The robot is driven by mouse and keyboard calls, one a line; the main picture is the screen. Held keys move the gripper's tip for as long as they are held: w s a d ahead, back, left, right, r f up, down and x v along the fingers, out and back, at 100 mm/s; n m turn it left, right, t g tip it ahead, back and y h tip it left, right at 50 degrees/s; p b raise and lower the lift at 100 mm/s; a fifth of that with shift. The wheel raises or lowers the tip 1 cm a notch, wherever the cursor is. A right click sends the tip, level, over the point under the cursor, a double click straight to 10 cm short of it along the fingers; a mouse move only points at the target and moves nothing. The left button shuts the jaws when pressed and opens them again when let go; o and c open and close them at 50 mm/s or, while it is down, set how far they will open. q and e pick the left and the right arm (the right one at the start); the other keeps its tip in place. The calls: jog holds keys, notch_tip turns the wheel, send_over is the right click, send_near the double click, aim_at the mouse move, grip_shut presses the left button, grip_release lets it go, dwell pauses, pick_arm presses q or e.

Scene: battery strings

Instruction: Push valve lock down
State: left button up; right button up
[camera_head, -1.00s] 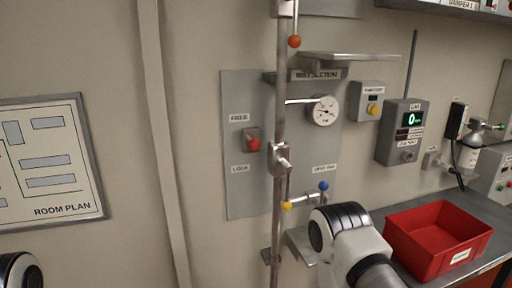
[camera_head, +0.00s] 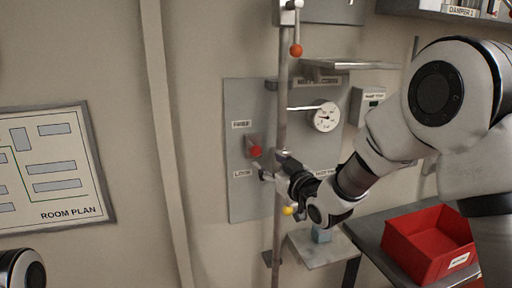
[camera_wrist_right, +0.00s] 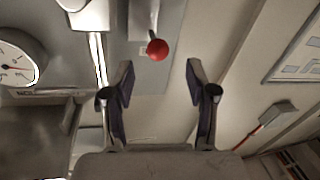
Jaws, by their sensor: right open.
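The valve lock is a small red ball knob (camera_head: 255,151) on a short lever at the grey wall panel (camera_head: 243,200). It sits between an upper label, probably FREE, and a lower label LOCK (camera_head: 242,173). In the right wrist view the red knob (camera_wrist_right: 157,48) is ahead of the fingers, near the middle of the gap. My right gripper (camera_head: 268,167) is open and empty, just below and right of the knob, near the vertical pipe. Its two fingers (camera_wrist_right: 159,80) show apart in the wrist view. No contact with the knob is visible. My left gripper is out of view.
The vertical pipe (camera_head: 282,110) stands close to my right gripper. A yellow knob (camera_head: 288,211) is just below the gripper, and an orange knob (camera_head: 296,50) hangs above. A gauge (camera_head: 325,116) is on the panel. A red bin (camera_head: 410,250) stands on the bench at right.

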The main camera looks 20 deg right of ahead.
aim_at(259, 152)
jog(key=p+x, duration=0.1)
jog(key=x, duration=0.1)
jog(key=p+x, duration=0.1)
jog(key=x, duration=0.2)
jog(key=r+p+x, duration=0.1)
jog(key=x, duration=0.2)
